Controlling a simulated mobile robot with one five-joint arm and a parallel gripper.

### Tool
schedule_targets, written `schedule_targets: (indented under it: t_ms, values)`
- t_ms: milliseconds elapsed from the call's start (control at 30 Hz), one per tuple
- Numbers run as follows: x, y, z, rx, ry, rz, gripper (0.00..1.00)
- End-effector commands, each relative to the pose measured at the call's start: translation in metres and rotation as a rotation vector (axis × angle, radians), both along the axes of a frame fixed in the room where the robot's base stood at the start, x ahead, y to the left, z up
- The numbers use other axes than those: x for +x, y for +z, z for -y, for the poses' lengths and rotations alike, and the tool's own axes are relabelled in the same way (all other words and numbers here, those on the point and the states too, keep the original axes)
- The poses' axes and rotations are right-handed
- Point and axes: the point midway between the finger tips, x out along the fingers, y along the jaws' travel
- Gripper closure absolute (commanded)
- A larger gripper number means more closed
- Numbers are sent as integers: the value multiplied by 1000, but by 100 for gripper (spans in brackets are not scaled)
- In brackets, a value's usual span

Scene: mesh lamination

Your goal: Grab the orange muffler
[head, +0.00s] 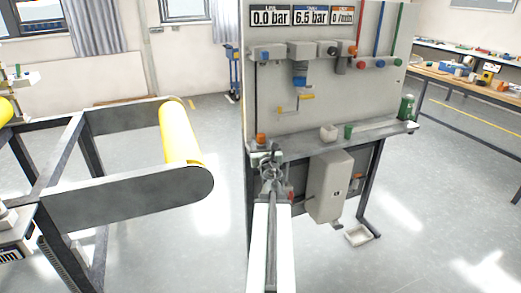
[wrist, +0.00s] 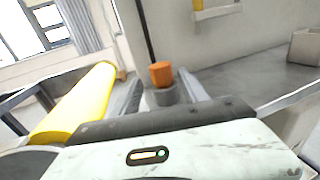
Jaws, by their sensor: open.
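The orange muffler (head: 261,138) is a small orange cylinder at the left end of the panel's grey shelf. In the wrist view the orange muffler (wrist: 161,72) stands upright on a grey round base. My gripper (head: 267,158) is at the shelf's left front edge, just in front of the muffler in the head view. In the wrist view its two fingers are apart, one on each side of the muffler and its base, with nothing visibly held. I cannot tell whether the fingertips reach as far as the muffler.
The grey panel (head: 325,100) with gauges and valves rises behind the shelf (head: 300,144). A white block (head: 328,133), a green cup (head: 348,131) and a green can (head: 406,107) stand farther right. A yellow roller (head: 181,133) on a dark frame is left, with open floor between.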

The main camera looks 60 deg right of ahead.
Motion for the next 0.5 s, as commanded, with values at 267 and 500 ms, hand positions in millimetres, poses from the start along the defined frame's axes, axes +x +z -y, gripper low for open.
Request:
schedule_targets:
  t_ms: [267, 500]
  values:
    - [6, 1, 27, 2, -18, 2, 48]
    - [27, 4, 49, 3, -21, 3, 48]
